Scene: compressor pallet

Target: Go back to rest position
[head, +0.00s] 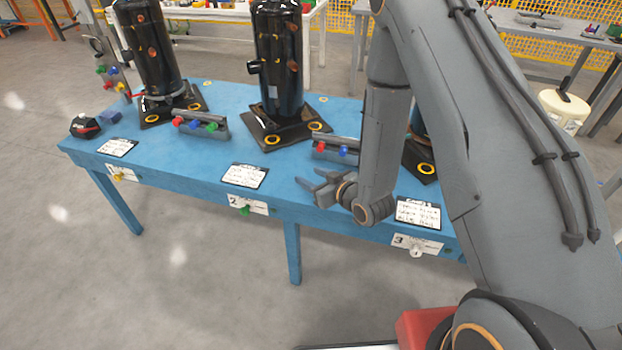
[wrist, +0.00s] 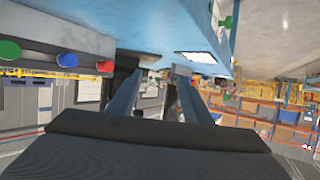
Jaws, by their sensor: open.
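My gripper (head: 318,187) is open and empty in the head view, low over the front edge of the blue table (head: 200,185), between the second and third stations. Its two fingers also show apart in the wrist view (wrist: 160,90), with nothing between them. My arm hides most of the third station. In the wrist view the picture is upside down, with the blue table top (wrist: 150,28) above and a block with green, blue and red knobs (wrist: 55,45) at the left.
Black compressors (head: 150,50) and (head: 278,60) stand on dark base plates. A knob block (head: 200,124) lies between them; another (head: 336,150) is just behind my gripper. A dark tool (head: 84,127) lies at the left. The floor (head: 150,290) in front is clear.

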